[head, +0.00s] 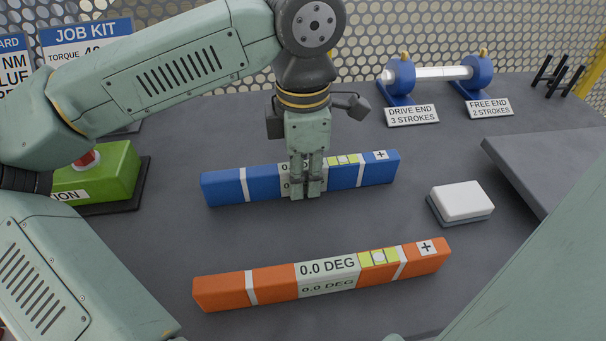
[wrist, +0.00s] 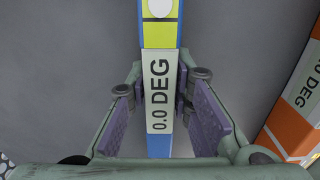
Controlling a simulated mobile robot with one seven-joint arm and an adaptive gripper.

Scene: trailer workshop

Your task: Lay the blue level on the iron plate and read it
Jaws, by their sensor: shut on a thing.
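The blue level (head: 222,188) is a long bar with white bands, a yellow-green vial and a plus mark at its right end. My gripper (head: 306,190) comes down from above and is shut on the middle of it, at the white display. My fingers hide part of the display in the head view. In the wrist view the blue level (wrist: 161,68) runs between my finger pads and its display reads 0.0 DEG. It looks level with the bench; I cannot tell if it touches. A raised grey slab (head: 550,160) at the right edge looks like the iron plate.
An orange level (head: 270,287) reading 0.0 DEG lies in front. A white-topped block (head: 461,201) sits between the levels and the slab. A green box (head: 100,172) stands left. A roller on blue stands (head: 401,77) is at the back. The bench between them is clear.

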